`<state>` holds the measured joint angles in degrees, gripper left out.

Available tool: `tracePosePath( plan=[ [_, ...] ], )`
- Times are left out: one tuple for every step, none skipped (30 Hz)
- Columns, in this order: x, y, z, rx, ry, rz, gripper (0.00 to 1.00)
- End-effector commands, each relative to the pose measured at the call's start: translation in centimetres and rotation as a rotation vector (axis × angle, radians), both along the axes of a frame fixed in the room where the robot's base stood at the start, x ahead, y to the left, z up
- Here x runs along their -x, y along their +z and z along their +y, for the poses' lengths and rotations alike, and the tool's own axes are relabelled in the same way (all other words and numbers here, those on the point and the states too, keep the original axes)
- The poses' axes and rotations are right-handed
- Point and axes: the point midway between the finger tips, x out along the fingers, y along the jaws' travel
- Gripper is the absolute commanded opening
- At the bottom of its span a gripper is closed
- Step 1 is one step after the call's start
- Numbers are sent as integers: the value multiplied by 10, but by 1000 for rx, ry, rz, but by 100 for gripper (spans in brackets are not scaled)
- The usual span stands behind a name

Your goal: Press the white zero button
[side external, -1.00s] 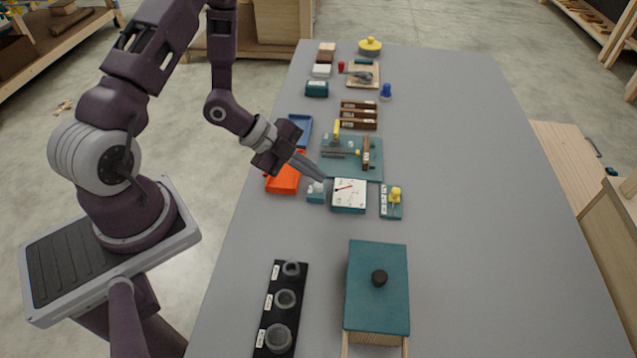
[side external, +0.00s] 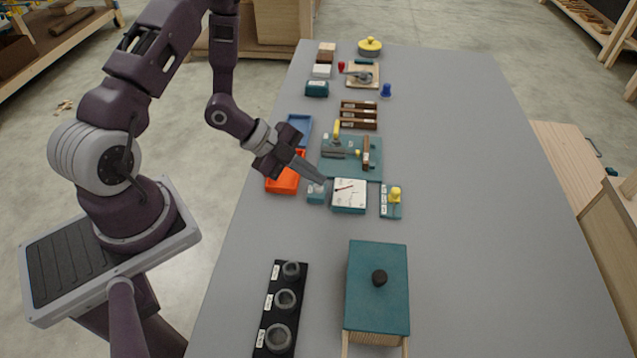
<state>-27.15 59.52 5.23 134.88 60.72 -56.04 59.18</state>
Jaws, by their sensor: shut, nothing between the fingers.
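A small teal block (side external: 315,196) with a pale top stands just left of a teal box with a white dial face (side external: 349,193) and a red needle. The white zero button appears to be on this small block, but it is too small and too covered by my fingers to make out clearly. My gripper (side external: 322,180) is shut and empty. Its fingertips point down and right, at the top of the small block. I cannot tell whether they touch it.
A teal plate with a yellow knob (side external: 395,194) stands right of the dial. An orange tray (side external: 284,177) lies under my gripper's left side. A teal fixture board (side external: 372,170) lies behind the dial. A teal-lidded box (side external: 392,262) stands in front. The table's right side is clear.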

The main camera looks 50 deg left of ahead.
Motion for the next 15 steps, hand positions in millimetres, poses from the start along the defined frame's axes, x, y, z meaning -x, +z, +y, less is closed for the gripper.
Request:
tracePosePath(
  plan=[
    [0, -1, 0, 0, 0, 0, 0],
    [0, -1, 0, 0, 0, 0, 0],
    [0, -2, 0, 0, 0, 0, 0],
    [0, -2, 0, 0, 0, 0, 0],
    [0, -2, 0, 0, 0, 0, 0],
    [0, -3, 0, 0, 0, 0, 0],
    [0, -3, 0, 0, 0, 0, 0],
    [0, -3, 0, 0, 0, 0, 0],
    [0, -4, 0, -1, 1, 0, 0],
    [0, -4, 0, -1, 1, 0, 0],
    [0, -5, 0, -1, 1, 0, 0],
    [0, -5, 0, -1, 0, 1, 0],
    [0, -6, 0, -1, 0, 1, 0],
    [0, -6, 0, -1, 0, 1, 0],
    [0, -7, 0, -1, 0, 1, 0]
  ],
)
